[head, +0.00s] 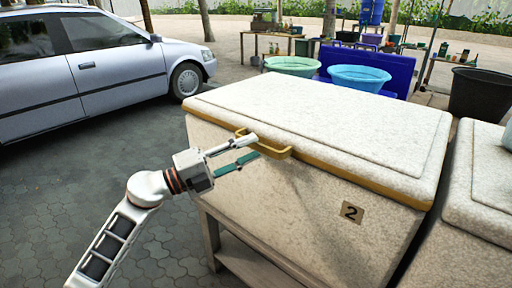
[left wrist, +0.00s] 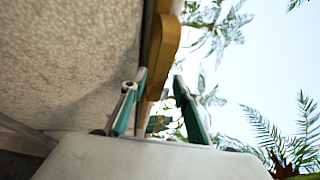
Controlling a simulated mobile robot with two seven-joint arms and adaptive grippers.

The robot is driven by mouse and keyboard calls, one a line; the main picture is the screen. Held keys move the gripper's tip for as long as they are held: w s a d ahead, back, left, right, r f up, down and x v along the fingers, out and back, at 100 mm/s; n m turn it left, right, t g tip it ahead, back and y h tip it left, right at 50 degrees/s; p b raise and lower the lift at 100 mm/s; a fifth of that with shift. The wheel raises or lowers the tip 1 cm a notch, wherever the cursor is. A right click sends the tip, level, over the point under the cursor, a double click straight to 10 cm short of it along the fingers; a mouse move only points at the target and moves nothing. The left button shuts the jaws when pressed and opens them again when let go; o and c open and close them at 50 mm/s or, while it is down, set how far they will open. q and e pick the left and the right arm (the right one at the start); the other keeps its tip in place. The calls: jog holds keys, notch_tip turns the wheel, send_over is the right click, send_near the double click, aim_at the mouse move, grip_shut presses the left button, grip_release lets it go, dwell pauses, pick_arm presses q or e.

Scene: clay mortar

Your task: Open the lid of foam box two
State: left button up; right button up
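A yellow handle (head: 278,153) sticks out from the lid's front edge. My left gripper (head: 249,148) is at the left part of this handle, fingers apart. In the left wrist view, the two green fingers (left wrist: 160,82) stand apart near the handle (left wrist: 163,50), which appears close to the left finger. I cannot tell whether they touch. My right gripper is not in view.
Another foam box (head: 482,190) stands close on the right. A silver car (head: 95,65) is parked at the left. Basins (head: 360,76) and a black tub (head: 480,94) are behind the box. Paved ground (head: 60,190) is clear at the left front.

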pick_arm(q)
jog(key=shift+x, duration=1.25)
